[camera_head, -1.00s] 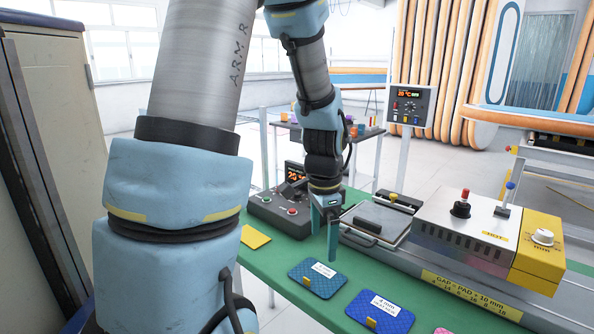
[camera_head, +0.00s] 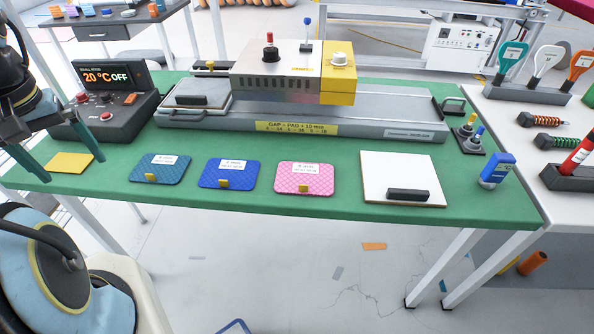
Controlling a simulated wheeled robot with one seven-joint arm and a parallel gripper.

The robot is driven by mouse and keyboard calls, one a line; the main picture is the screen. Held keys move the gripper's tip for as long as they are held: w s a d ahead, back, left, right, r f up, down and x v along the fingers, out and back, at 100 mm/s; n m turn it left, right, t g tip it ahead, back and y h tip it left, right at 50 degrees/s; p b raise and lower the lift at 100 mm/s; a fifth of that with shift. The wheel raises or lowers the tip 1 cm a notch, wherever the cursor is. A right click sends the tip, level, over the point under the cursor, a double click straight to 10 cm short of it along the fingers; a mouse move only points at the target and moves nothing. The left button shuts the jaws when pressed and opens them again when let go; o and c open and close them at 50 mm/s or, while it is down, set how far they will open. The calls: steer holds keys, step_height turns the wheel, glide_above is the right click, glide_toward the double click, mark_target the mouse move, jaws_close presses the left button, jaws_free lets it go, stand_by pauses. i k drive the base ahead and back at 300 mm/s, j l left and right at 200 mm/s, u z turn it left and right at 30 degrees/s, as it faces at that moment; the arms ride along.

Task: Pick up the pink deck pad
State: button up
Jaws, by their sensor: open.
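The pink deck pad (camera_head: 304,177) lies flat on the green table, with a white label at its back edge and a yellow tab at its front edge. To its left lie a blue pad (camera_head: 229,173) and a teal pad (camera_head: 160,168) of like shape. My gripper (camera_head: 30,165) is at the far left of the view, over the table's left end near a yellow square. Its two teal fingers are apart with nothing between them. It is well left of the pink pad.
A grey press (camera_head: 400,125) with a yellow end block stands behind the pads. A control box (camera_head: 110,110) reads 20 °C OFF at left. A white board (camera_head: 402,170) with a black handle lies right of the pink pad, and a blue device (camera_head: 497,171) stands beyond it.

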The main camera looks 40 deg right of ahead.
mark_target(292, 178)
steer(key=k+l+u, duration=0.35)
steer(key=k+l, duration=0.35)
steer(key=l, duration=0.3)
steer(key=k+l+u, duration=0.35)
steer(key=k+l, duration=0.5)
